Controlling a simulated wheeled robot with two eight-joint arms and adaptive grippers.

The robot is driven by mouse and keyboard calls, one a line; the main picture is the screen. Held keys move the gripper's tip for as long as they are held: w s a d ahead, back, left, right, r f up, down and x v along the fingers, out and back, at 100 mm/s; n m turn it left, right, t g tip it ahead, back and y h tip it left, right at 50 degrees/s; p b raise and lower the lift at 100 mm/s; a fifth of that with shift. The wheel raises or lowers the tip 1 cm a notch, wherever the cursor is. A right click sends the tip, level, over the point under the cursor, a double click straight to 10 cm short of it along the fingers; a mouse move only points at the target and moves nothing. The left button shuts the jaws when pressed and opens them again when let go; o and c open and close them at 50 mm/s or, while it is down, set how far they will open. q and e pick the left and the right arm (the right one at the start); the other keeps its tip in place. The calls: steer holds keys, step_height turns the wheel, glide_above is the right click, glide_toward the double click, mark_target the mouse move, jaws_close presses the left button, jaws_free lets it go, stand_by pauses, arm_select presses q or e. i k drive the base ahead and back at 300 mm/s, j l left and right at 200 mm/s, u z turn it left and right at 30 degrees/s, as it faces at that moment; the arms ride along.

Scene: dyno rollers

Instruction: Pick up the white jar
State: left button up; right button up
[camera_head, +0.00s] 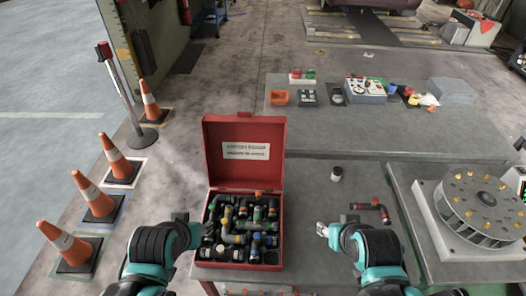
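A small white jar (336,174) stands on the grey table, right of the open red case and in front of the raised back section. My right gripper (324,230) is on the near side of the jar, a little to its left in the picture and apart from it. My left gripper (185,217) is beside the left wall of the red case, far from the jar. Both grippers are small and seen from behind, so their finger openings are unclear. Nothing is visibly held in either.
The red case (244,186) holds many dark fittings. A black pipe piece with red ends (370,207) lies right of the jar. A round turntable device (482,208) stands at the right. Small boxes and parts line the back table. Clear table surrounds the jar.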

mark_target(338, 171)
steer(key=l+z, duration=0.45)
steer(key=i+l+z, duration=0.1)
steer(key=l+z, duration=0.4)
steer(key=i+l+z, duration=0.2)
steer(key=z, duration=0.25)
steer(key=l, duration=0.1)
